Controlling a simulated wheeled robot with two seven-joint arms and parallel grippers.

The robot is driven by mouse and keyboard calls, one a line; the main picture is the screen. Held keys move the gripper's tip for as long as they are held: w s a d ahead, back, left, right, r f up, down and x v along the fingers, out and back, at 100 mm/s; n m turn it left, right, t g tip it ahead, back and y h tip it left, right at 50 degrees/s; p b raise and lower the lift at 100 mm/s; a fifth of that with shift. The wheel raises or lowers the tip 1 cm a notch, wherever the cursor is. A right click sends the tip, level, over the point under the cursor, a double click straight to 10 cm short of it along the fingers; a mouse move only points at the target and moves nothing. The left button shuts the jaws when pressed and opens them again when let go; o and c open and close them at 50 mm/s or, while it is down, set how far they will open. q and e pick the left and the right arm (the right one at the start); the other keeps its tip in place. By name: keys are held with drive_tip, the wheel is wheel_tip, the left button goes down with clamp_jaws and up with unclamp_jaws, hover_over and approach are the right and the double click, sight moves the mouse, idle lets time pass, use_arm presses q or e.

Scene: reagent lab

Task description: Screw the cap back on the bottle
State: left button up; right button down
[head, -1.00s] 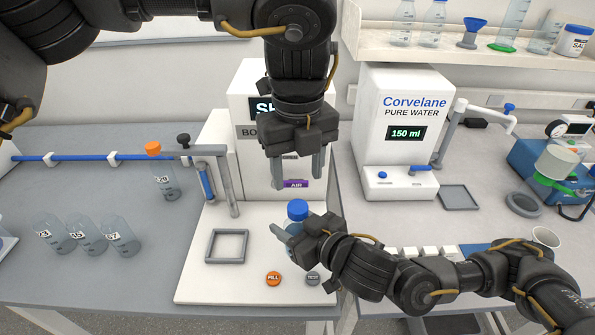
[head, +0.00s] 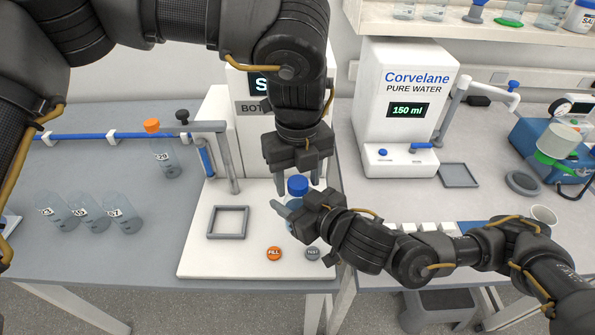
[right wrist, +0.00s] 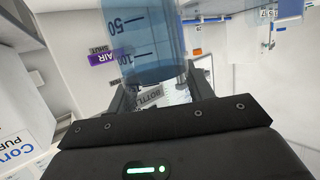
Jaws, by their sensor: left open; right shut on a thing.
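The bottle (head: 295,205) has a blue cap (head: 297,185) at its mouth, above the white base of the filling station. I cannot tell how tightly the cap sits. My right gripper (head: 292,212) is shut on the bottle's body from the side and hides much of it. In the right wrist view the clear, blue-tinted bottle (right wrist: 145,45) with volume marks is between the fingers. My left gripper (head: 299,180) points straight down, open, with a finger on each side of the cap. I see no clear contact with the cap.
An orange-capped bottle (head: 165,160) and several uncapped bottles stand on the bench at left. A grey square frame (head: 228,222), an orange FILL button (head: 274,253) and a grey button (head: 313,253) are on the station base. The water dispenser (head: 405,110) stands at right.

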use_arm(q)
drive_tip(key=c, duration=1)
drive_tip(key=m, duration=0.3)
drive_tip(key=o, duration=1.1)
drive_tip(key=shift+r, duration=2.25)
drive_tip(key=shift+c, duration=0.5)
